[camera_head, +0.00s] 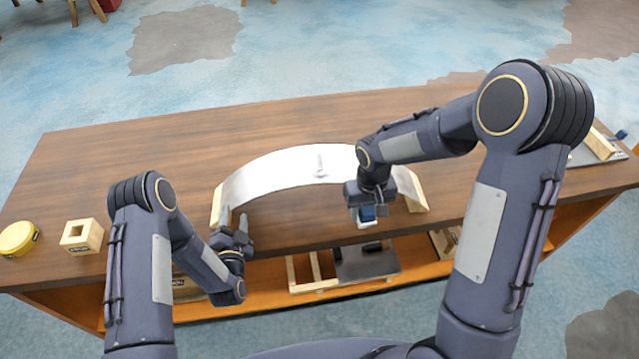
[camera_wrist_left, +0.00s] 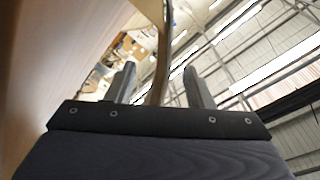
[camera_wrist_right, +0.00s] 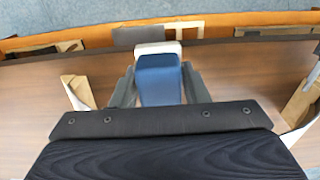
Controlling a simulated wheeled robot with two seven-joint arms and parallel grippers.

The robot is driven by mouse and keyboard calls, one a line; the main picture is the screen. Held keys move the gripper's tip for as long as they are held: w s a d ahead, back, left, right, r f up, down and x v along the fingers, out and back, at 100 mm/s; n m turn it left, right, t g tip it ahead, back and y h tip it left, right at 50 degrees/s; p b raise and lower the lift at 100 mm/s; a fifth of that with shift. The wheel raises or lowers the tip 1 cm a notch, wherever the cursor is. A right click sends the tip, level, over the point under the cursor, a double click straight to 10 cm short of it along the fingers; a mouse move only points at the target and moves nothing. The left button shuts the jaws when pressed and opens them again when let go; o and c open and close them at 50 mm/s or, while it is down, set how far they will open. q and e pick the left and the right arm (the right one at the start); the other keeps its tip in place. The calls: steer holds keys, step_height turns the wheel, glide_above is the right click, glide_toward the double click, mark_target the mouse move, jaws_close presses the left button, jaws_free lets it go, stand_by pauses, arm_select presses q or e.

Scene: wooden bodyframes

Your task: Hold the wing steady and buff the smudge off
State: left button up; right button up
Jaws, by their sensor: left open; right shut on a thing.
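The wing (camera_head: 262,172) is a white curved panel, arched between wooden end supports on the table. A grey smudge (camera_head: 320,165) marks its upper middle. My left gripper (camera_head: 234,217) is open at the wing's left front edge. In the left wrist view a thin curved edge (camera_wrist_left: 160,55), seemingly the wing's, runs between its open fingers; contact cannot be told. My right gripper (camera_head: 367,208) is shut on a blue block (camera_wrist_right: 160,82) with a white pad (camera_wrist_right: 158,48) on its end. It holds the block in front of the wing's right part, off the smudge. My right forearm hides part of the wing.
A yellow round tin (camera_head: 18,238) and a wooden block with a square hole (camera_head: 82,236) stand at the table's left end. A lower shelf (camera_head: 262,296) holds wooden frames and a dark panel. The table (camera_head: 130,165) is clear behind and left of the wing.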

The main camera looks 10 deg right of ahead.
mark_target(234, 195)
arm_select(q)
steer(key=shift+w+d, duration=0.2)
steer(key=shift+w, duration=1.7)
steer(key=shift+w+d, duration=0.15)
steer(key=shift+w, duration=1.7)
steer(key=c, duration=1)
steer(key=shift+o, duration=0.2)
steer(key=shift+r, duration=0.2)
steer(key=shift+a, duration=0.25)
steer(key=shift+f, duration=0.1)
steer(key=shift+f, duration=0.15)
